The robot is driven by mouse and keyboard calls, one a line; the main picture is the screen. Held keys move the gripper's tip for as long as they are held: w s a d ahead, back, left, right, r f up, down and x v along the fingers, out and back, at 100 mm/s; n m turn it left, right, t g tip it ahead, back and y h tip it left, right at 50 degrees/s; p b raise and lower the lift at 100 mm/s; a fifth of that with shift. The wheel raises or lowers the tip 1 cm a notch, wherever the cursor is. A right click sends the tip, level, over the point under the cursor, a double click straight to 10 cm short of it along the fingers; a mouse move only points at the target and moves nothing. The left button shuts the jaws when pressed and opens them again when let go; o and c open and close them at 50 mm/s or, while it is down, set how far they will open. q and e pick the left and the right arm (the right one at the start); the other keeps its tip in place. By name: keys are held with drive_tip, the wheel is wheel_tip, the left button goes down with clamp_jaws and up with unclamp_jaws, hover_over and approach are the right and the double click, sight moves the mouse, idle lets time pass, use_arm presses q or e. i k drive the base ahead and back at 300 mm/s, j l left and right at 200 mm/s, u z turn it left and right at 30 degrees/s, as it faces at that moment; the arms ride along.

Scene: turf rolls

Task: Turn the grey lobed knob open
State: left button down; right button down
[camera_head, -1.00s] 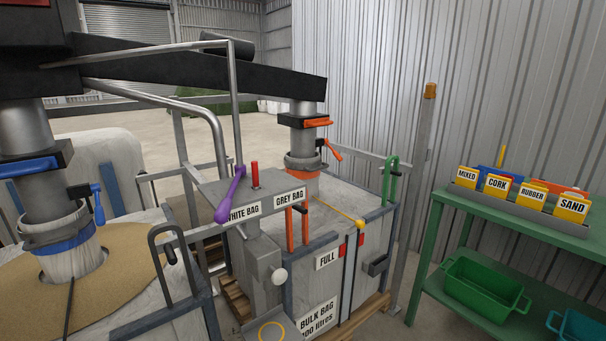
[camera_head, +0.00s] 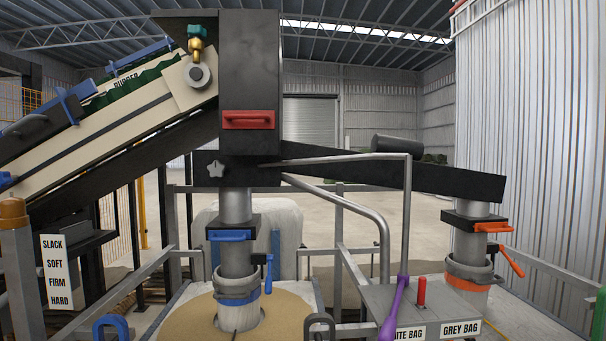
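The grey lobed knob (camera_head: 216,169) is a small star-shaped knob on the dark face of the chute junction, left of centre in the head view. It sits just above the left metal spout and below the red-handled panel. From this distance I cannot tell how far it is turned. Neither of my grippers shows in the head view.
A red handle (camera_head: 248,120) is above the knob. A blue slide handle (camera_head: 229,236) and blue lever (camera_head: 267,262) are below it. A purple lever (camera_head: 396,306) and red peg (camera_head: 421,291) stand on the labelled console (camera_head: 380,297). An inclined conveyor (camera_head: 110,118) is at left.

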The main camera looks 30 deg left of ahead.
sight(217, 169)
drive_tip(key=u, duration=1.6)
